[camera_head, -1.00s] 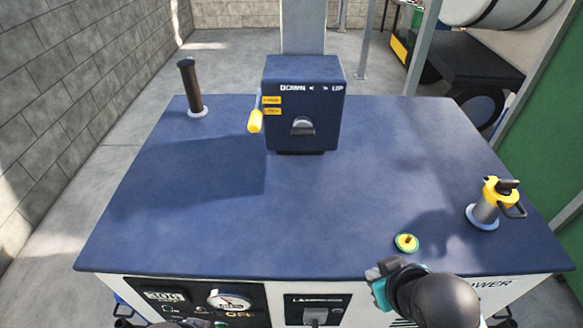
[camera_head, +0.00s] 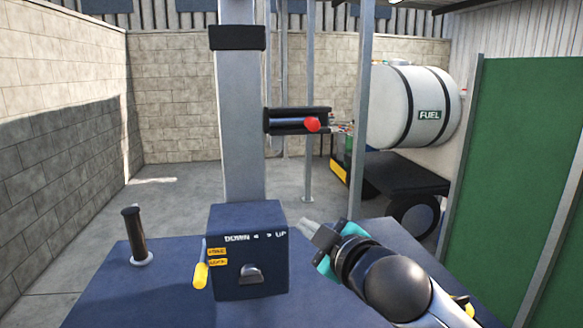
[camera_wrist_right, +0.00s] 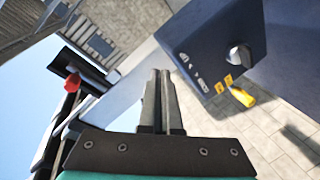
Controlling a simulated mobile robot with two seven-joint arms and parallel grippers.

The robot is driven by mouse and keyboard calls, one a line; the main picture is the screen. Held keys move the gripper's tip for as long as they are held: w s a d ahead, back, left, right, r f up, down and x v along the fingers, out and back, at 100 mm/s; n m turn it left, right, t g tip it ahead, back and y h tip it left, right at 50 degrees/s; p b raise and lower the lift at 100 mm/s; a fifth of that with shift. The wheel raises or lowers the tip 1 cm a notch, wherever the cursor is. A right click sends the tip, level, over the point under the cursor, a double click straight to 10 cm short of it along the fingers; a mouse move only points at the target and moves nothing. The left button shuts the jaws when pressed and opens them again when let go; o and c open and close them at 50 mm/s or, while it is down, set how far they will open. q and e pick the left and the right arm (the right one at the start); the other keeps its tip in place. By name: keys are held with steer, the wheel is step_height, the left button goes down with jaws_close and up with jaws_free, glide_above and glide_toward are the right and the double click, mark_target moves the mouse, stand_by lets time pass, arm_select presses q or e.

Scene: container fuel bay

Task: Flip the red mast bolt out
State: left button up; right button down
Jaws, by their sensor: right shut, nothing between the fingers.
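The red mast bolt (camera_head: 312,124) is a small red knob on the right part of a black bracket (camera_head: 290,116) that sticks out to the right of the grey mast (camera_head: 239,120). In the right wrist view the red bolt (camera_wrist_right: 72,82) shows at the left, beside the dark bracket. My right gripper (camera_head: 306,225) is shut and empty. It is below the bolt, just right of the blue winch box, and touches nothing that I can see. Its closed fingers (camera_wrist_right: 157,75) point up the middle of the wrist view. My left gripper is not in view.
The blue box (camera_head: 247,250) with a knob and yellow handle (camera_head: 201,275) stands at the mast's foot. A dark upright handle (camera_head: 134,232) is at the left. A grey post (camera_head: 362,110) and green panel (camera_head: 510,180) stand right. A white fuel tank (camera_head: 415,107) is behind.

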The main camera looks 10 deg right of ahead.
mark_target(307, 122)
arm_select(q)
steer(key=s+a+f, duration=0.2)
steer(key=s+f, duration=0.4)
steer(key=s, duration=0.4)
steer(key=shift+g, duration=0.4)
arm_select(e)
step_height(307, 122, up, 17)
steer(key=w+d+n+t+y, duration=0.1)
steer(key=w+n+t+y, duration=0.1)
steer(key=n+t, duration=0.1)
steer(key=shift+w+d+n+t, duration=0.3)
steer(key=shift+w+d+n, duration=0.05)
steer(key=shift+n, duration=0.45)
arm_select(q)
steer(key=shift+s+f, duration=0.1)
arm_select(e)
steer(key=shift+f+y, duration=0.1)
steer(key=shift+y, duration=0.2)
steer(key=w+p, duration=0.2)
steer(key=w, duration=0.7)
steer(key=shift+w+d+p, duration=0.2)
steer(key=shift+p, duration=0.1)
steer(key=shift+d+f, duration=0.1)
steer(key=shift+f, duration=0.05)
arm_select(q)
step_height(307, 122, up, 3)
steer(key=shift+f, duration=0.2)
